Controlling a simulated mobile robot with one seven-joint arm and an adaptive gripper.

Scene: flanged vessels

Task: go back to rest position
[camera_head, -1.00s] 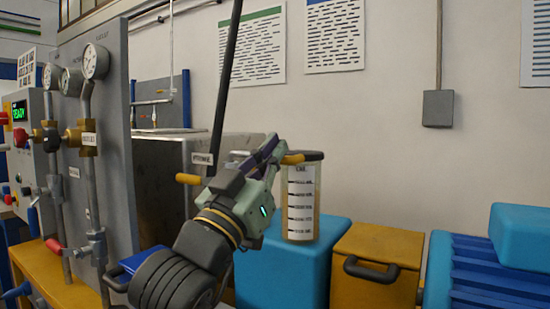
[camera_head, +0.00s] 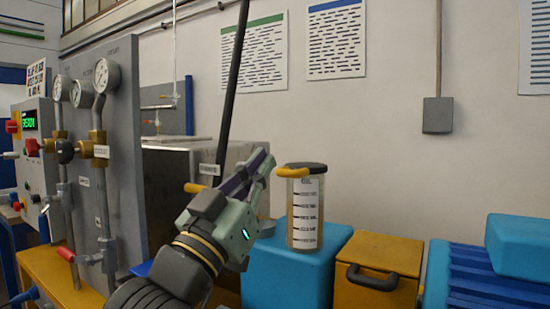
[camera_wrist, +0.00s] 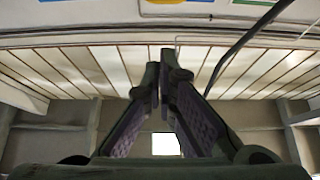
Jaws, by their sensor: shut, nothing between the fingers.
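My gripper (camera_head: 262,160) is at the middle of the head view, its fingers pointing up and to the right. The fingers meet at their tips and hold nothing. In the wrist view my gripper (camera_wrist: 160,72) is also shut and empty, with the ceiling (camera_wrist: 90,68) behind it. The fingertips are just left of a clear cylinder (camera_head: 306,212) with a dark lid and a yellow handle. They look close to it, but I cannot tell the gap in depth.
A grey panel with gauges (camera_head: 108,75) and a control box (camera_head: 32,160) stand on the left. A metal tank (camera_head: 180,160) is behind my arm. A blue box (camera_head: 290,275), a yellow case (camera_head: 378,262) and a blue ribbed unit (camera_head: 480,275) line the right.

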